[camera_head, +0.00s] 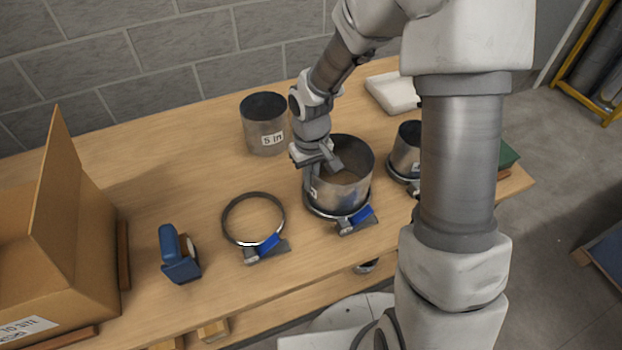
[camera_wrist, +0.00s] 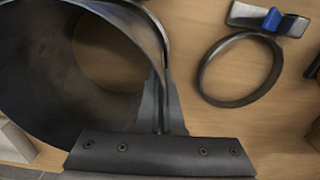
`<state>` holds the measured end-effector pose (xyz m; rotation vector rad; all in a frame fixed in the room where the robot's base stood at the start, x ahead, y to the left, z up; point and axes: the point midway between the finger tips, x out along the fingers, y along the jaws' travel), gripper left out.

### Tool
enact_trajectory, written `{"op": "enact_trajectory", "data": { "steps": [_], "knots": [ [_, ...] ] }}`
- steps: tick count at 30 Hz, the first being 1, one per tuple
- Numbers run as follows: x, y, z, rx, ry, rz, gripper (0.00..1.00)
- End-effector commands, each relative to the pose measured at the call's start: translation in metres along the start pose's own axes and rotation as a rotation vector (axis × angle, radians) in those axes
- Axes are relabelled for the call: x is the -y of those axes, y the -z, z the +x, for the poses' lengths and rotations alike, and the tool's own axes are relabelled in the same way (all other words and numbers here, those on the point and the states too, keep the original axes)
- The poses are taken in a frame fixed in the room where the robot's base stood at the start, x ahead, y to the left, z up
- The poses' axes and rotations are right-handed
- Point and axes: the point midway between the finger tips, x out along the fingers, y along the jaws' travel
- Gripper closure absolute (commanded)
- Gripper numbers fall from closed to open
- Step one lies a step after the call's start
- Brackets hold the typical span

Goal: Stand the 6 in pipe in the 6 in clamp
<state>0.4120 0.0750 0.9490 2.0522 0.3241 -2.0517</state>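My gripper (camera_head: 326,168) is at the pipe's near-left rim. In the wrist view the wall of the pipe (camera_wrist: 50,75) runs between the two fingers (camera_wrist: 161,108), which appear closed on it.
An empty clamp ring (camera_head: 225,228) lies to the left, with a blue tool (camera_head: 178,255) beyond it. A 5 in pipe (camera_head: 265,130) stands behind. A smaller pipe (camera_head: 404,160) stands in a clamp at right. An open cardboard box (camera_head: 75,260) fills the left end.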

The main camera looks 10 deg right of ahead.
Motion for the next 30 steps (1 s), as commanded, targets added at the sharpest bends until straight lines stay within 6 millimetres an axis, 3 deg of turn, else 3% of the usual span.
{"op": "enact_trajectory", "data": {
  "steps": [4,6,10,22,26,30],
  "knots": [
    [0.000,0.000,-0.001,0.000,0.000,0.000,1.00],
    [0.000,0.000,-0.001,0.000,0.000,0.000,0.84],
    [0.000,0.000,-0.001,0.000,0.000,0.000,0.62],
    [0.000,0.000,-0.008,0.000,-0.001,0.000,0.62],
    [0.000,0.001,-0.029,-0.004,-0.001,0.000,0.62],
    [-0.001,0.001,-0.063,-0.007,-0.002,0.001,0.62]
  ]
}}
